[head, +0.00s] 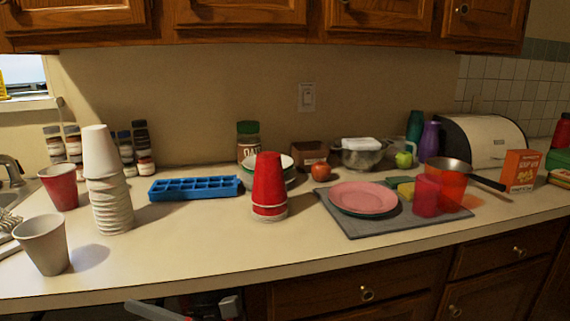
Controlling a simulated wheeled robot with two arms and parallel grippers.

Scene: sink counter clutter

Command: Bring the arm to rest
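Grey and dark parts of my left arm show at the bottom edge, below the counter front. What looks like my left gripper (228,307) is mostly cut off by the frame, and its opening cannot be made out. It is apart from everything on the counter. My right gripper is not in view. On the counter (190,260), a red cup stack (269,182) stands upside down in the middle. A tall stack of white cups (109,205) stands at the left with a white cup (100,152) upside down on top.
A red cup (60,187) and a white cup (43,245) stand at the left. A blue ice tray (195,188) lies behind. A grey mat (370,226) holds a pink plate (363,197) and red cups (427,195). The front-middle counter is clear.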

